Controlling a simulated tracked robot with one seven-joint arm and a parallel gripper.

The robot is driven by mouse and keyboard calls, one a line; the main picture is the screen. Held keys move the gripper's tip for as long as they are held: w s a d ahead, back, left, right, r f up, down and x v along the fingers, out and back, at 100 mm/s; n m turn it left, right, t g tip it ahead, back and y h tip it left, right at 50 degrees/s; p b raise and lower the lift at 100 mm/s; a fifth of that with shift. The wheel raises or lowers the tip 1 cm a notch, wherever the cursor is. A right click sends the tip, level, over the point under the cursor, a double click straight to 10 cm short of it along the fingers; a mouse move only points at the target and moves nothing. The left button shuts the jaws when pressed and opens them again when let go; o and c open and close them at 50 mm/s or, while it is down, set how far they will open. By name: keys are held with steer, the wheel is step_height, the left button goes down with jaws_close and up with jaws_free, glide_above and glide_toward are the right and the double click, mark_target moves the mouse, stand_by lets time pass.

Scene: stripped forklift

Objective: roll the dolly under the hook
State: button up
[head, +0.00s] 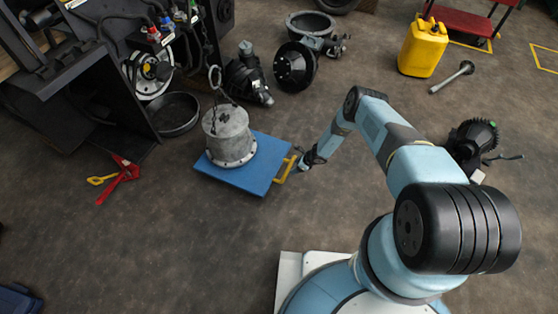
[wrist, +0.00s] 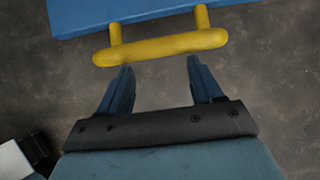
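The blue dolly (head: 262,172) stands on the floor left of my arm, with a yellow handle (head: 285,169) on its right side. A grey metal cylinder with a flanged base (head: 229,138) stands upright on it. My gripper (head: 305,160) is beside the handle. In the wrist view, my gripper (wrist: 160,65) is open, its two fingers pointing at the handle (wrist: 160,48). The fingertips are just short of the bar, with nothing visible between them.
The dark forklift body (head: 120,80) stands at upper left, with a black pan (head: 175,114) beside it. Dark machine parts (head: 295,66) lie behind the dolly. Red and yellow tools (head: 122,178) lie to the left. A yellow canister (head: 423,47) stands at the back. Front-left floor is mostly clear.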

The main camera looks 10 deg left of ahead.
steer(key=shift+w+a, duration=1.15)
steer(key=shift+a, duration=2.35)
steer(key=shift+s+d, duration=1.25)
steer(key=shift+d, duration=2.65)
step_height(320, 180, up, 9)
steer(key=shift+r, duration=0.2)
